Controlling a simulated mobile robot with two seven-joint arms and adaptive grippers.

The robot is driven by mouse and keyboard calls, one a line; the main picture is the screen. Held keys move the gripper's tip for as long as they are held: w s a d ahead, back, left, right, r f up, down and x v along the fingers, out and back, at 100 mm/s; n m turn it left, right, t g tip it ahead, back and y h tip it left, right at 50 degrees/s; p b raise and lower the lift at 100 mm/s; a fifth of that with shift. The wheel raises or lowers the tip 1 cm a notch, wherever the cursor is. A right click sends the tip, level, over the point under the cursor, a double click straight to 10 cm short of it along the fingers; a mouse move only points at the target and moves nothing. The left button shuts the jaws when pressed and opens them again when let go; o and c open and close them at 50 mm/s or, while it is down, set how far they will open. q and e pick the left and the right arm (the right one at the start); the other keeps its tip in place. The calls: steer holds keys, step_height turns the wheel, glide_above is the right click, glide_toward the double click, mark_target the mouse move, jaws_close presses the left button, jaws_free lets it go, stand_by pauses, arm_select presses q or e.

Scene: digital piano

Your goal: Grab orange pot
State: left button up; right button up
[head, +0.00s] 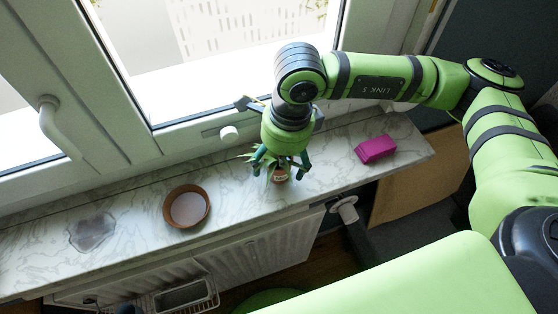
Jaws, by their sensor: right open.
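The small orange pot (280,175) with a green spiky plant (247,156) stands on the marble windowsill (335,172). My right gripper (280,167) points down over it from above. Its fingers are spread, one to the left of the pot and one to the right. The gripper hides the top of the pot and much of the plant. I cannot tell whether a finger touches the pot. My left gripper is out of view.
A brown round dish (187,207) lies on the sill to the left, with a grey patch (91,232) farther left. A magenta block (375,149) lies to the right. The window frame (190,128) closes the back. A radiator (255,262) stands below the front edge.

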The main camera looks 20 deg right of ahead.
steer(key=shift+w+f, duration=0.1)
steer(key=shift+f, duration=0.05)
steer(key=c, duration=1.5)
